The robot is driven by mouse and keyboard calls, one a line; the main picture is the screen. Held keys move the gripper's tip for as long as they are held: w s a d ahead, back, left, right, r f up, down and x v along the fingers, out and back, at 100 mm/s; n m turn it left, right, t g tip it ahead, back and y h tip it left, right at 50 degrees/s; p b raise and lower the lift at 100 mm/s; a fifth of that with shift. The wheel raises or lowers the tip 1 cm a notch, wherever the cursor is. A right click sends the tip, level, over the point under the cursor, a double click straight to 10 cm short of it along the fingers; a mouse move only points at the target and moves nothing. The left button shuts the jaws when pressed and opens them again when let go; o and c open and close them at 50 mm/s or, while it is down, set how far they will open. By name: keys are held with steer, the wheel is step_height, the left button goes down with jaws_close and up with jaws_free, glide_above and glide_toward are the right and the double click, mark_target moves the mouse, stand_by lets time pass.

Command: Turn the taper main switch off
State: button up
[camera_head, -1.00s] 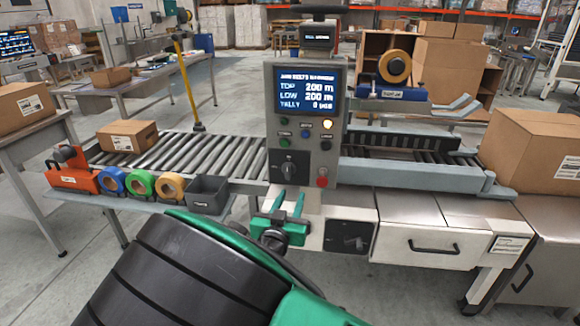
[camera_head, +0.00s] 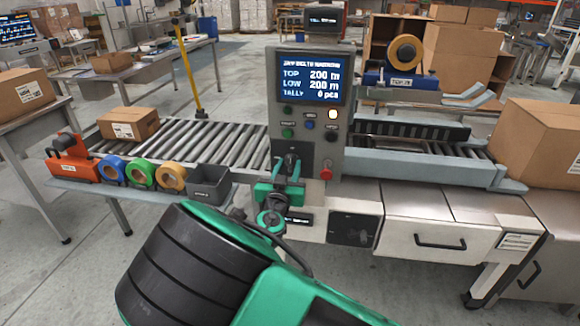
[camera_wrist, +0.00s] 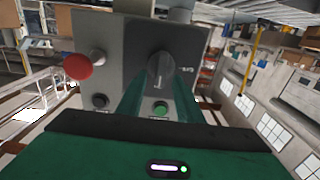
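A grey control panel (camera_head: 256,115) stands upright at the middle of the head view, with a lit screen. A dark rotary switch knob (camera_head: 291,159) sits low on its face; its label is too small to read. The knob (camera_wrist: 161,70) shows upright in the wrist view. My gripper (camera_head: 287,172) is at the panel's lower part, its green fingers apart on either side of the knob. In the wrist view my gripper (camera_wrist: 160,90) also straddles the knob; I cannot tell whether the fingers touch it. The fingers partly hide the knob in the head view.
A red button (camera_head: 326,173) is right of the knob; it is at left in the wrist view (camera_wrist: 78,66). Several small buttons and a lit lamp (camera_head: 332,113) sit above. A lower box with a black switch (camera_head: 352,229) is below right. Tape rolls and a grey bin (camera_head: 209,186) are left.

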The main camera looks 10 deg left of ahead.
steer(key=shift+w, duration=0.55)
jaws_close()
